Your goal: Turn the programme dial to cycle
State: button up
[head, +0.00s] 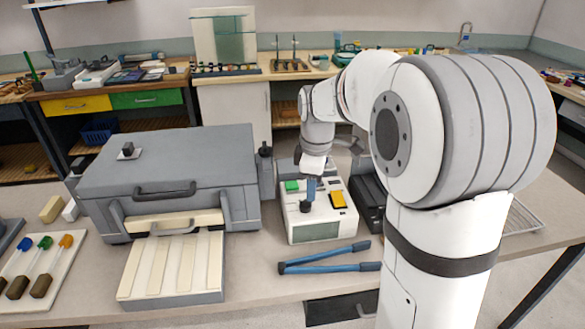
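A cream control box (328,222) stands on the bench right of the grey kiln-like case. Its top carries a green button (292,186), a yellow button (338,200) and a dark round knob (305,208), which looks like the programme dial. My gripper (311,192) points down over the box, between the two buttons and just behind the knob in this view. A blue part shows at its tip. The fingertips are too small to tell whether they are open or shut, or whether they touch the knob. Any markings around the knob are not readable.
The large grey case (172,165) with a front handle stands left of the box. A slatted cream tray (170,268) lies before it. Blue-handled tongs (325,262) lie in front of the box. A dark unit (368,198) stands close on its right, near my arm.

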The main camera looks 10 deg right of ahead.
aim_at(305, 200)
jog(key=w+n, duration=0.1)
jog(key=w, duration=0.1)
jog(key=w+f+n, duration=0.1)
jog(key=w+n, duration=0.1)
jog(key=w+n+p, duration=0.1)
jog(key=w, duration=0.1)
jog(key=shift+w+a+f+g, duration=0.1)
jog(key=shift+w+f+g, duration=0.2)
jog(key=shift+w, duration=0.1)
jog(key=shift+n, duration=0.3)
notch_tip(305, 200, down, 8)
jog(key=shift+w+r+p, duration=0.1)
jog(key=shift+r+p, duration=0.05)
jog(key=shift+p, duration=0.3)
grip_shut()
